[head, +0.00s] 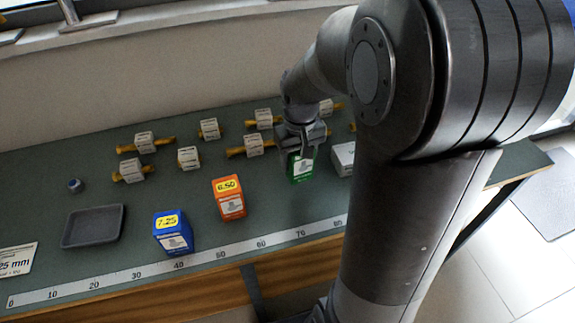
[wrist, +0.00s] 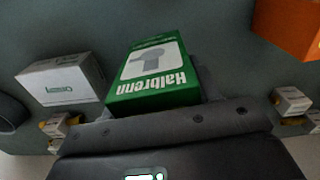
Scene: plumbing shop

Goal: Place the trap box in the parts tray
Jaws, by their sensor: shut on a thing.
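My gripper (head: 301,150) is shut on a green box (head: 301,168) at the right part of the bench. In the wrist view the green box (wrist: 150,72) shows the word "Halbrenn" and a picture of a grey fitting, which may make it the trap box. Its upper part is between the jaws. I cannot tell whether its base touches the bench. The parts tray (head: 93,240), a shallow grey tray, lies empty at the left of the bench, well apart from my gripper.
An orange box (head: 229,205) marked 6.50 and a blue box (head: 173,237) marked 7.25 stand between gripper and tray. A white box (head: 343,158) is close on the right. Several labelled brass fittings lie behind. A ruler strip (head: 160,268) runs along the front edge.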

